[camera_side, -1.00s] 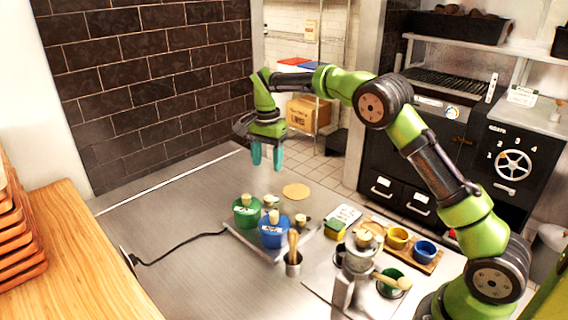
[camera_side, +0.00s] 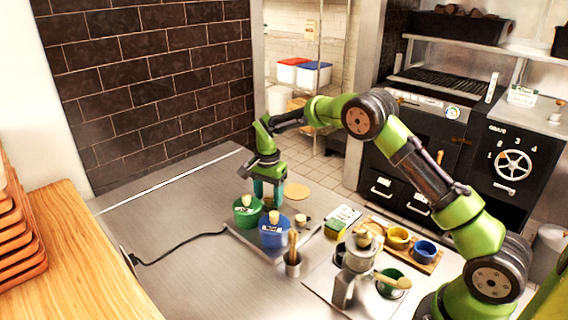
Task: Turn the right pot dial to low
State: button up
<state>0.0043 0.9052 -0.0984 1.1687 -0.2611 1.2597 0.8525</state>
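A green pot (camera_side: 246,216) and a blue pot (camera_side: 274,236) stand side by side on a flat metal base (camera_side: 248,241), each with a cream knob on its lid. The blue pot is the right one. A small cream-topped piece (camera_side: 302,219), perhaps a dial, sits behind and right of the blue pot; its setting is too small to read. My gripper (camera_side: 268,201) points down just behind the pots, its teal fingers apart. A second small piece between the fingertips is mostly hidden, and I cannot tell whether they touch it.
A metal cup with a wooden-handled tool (camera_side: 293,262) stands in front of the blue pot. A round tan disc (camera_side: 297,191) lies behind. A wooden board with yellow and blue cups (camera_side: 425,251) is at the right. The counter's left part is clear except for a black cable (camera_side: 180,243).

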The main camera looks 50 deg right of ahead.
grip_shut()
jog(key=n, duration=0.5)
jog(key=shift+n, duration=0.4)
jog(key=n, duration=0.5)
jog(key=shift+n, duration=0.4)
dwell(0.4)
jog(key=shift+o, duration=0.3)
grip_release()
